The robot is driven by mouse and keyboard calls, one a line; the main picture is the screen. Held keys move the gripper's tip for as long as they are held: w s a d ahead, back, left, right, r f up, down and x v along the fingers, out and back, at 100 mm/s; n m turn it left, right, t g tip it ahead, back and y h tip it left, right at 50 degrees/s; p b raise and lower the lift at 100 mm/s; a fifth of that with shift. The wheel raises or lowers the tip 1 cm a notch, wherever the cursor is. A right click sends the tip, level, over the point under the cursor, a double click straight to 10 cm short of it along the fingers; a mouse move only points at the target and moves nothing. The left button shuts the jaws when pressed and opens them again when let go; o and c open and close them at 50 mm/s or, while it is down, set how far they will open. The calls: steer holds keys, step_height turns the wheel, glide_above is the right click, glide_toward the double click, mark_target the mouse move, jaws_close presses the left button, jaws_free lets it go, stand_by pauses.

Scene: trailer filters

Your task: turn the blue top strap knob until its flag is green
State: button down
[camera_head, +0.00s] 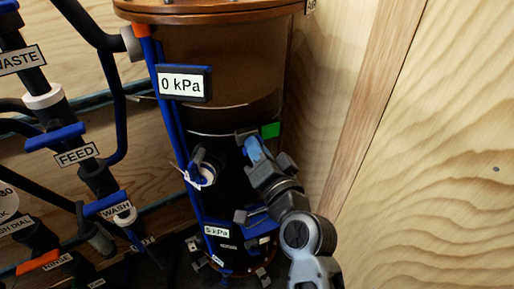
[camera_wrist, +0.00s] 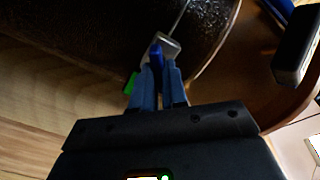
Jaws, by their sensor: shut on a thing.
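The blue top strap knob (camera_wrist: 156,56) sits on the dark cylindrical tank, at its strap. My gripper (camera_wrist: 156,70) is shut on the knob, with its two blue-grey fingers on either side of it. In the head view my gripper (camera_head: 254,148) reaches up to the right side of the tank (camera_head: 225,55) and hides most of the knob. A green flag (camera_head: 271,130) shows just right of the fingertips. The same green flag shows in the wrist view (camera_wrist: 131,82), left of the fingers.
A "0 kPa" display (camera_head: 182,84) hangs on the tank's upper left. Pipes with blue handles, such as the FEED handle (camera_head: 56,137), stand at left. A plywood wall (camera_head: 440,150) is close on the right. A lower "5 kPa" display (camera_head: 216,231) is near the tank's base.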

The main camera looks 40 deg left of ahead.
steer(key=c, duration=1.2)
jaws_free()
steer(key=shift+o, duration=0.2)
steer(key=shift+d, duration=0.1)
steer(key=v, duration=0.7)
steer(key=shift+s+d, duration=0.25)
steer(key=shift+d, duration=0.05)
steer(key=s+d+f+m+t+h+p, duration=0.1)
steer(key=s+d+f+h, duration=0.2)
steer(key=d, duration=0.5)
steer(key=s+d+f+m+t+h+p, duration=0.15)
steer(key=s+d, duration=0.25)
steer(key=d, duration=0.5)
steer(key=s+d+f+t+h, duration=0.2)
steer(key=s+d+f+h, duration=0.15)
steer(key=d, duration=0.45)
steer(key=s+d+r+h+p, duration=0.1)
steer(key=s+d+r+h, duration=0.1)
steer(key=s+d+r, duration=0.2)
steer(key=s+d+r+h+p, duration=0.1)
steer(key=s+d+r, duration=0.3)
steer(key=s, duration=0.5)
steer(key=s+d+r+h+p, duration=0.1)
steer(key=s+d+r+h, duration=0.3)
steer(key=s+d, duration=0.3)
steer(key=shift+s+r+n+t, duration=0.3)
steer(key=shift+s+n+t, duration=0.05)
steer(key=shift+n, duration=0.1)
